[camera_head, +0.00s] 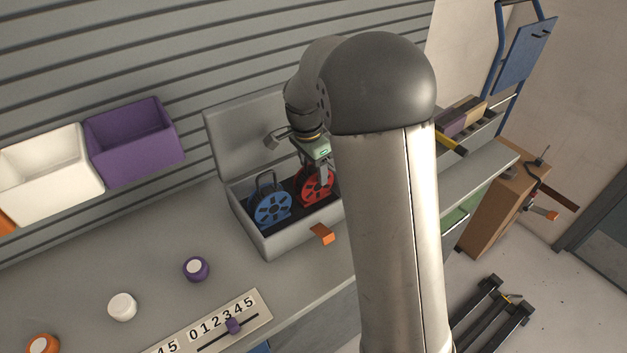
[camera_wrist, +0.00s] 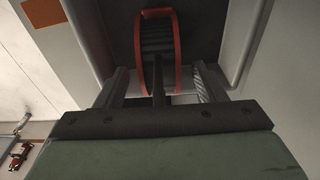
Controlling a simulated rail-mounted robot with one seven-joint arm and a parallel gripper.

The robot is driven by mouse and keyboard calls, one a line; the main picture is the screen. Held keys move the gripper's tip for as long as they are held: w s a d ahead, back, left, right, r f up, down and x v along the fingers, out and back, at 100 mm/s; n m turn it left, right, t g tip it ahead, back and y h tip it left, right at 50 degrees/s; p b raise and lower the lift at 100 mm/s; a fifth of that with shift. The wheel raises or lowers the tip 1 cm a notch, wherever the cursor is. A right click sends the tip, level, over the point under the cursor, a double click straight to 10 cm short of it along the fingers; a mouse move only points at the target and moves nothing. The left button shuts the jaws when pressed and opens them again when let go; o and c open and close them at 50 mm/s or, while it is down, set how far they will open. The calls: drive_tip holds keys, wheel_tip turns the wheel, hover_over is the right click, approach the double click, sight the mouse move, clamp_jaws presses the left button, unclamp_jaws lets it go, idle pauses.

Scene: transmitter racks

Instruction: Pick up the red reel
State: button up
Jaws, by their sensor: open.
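The red reel (camera_head: 317,187) stands upright in the open grey case, to the right of a blue reel (camera_head: 272,208). In the wrist view the red reel (camera_wrist: 157,50) shows edge-on with its red rims and dark middle. My gripper (camera_head: 318,170) is directly above the red reel, close to its top. In the wrist view my gripper (camera_wrist: 158,88) is open, with one finger on each side of the reel's near end. I cannot tell whether the fingers touch it. My arm hides the right part of the case in the head view.
The grey case (camera_head: 288,240) has its lid raised behind and an orange latch (camera_head: 322,234) in front. White (camera_head: 50,170) and purple (camera_head: 135,140) bins hang on the slatted wall. Round knobs and a slider panel (camera_head: 235,318) sit on the counter at front left.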

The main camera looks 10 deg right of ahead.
clamp_jaws()
drive_tip(key=shift+r, duration=0.15)
drive_tip(key=shift+w+r, duration=0.1)
drive_tip(key=shift+r, duration=0.15)
wheel_tip(320, 180, up, 2)
drive_tip(key=shift+r+b, duration=0.15)
drive_tip(key=shift+b, duration=0.15)
drive_tip(key=s+r+b, duration=0.3)
drive_tip(key=s+r, duration=0.7)
drive_tip(key=s, duration=0.4)
drive_tip(key=shift+b, duration=0.35)
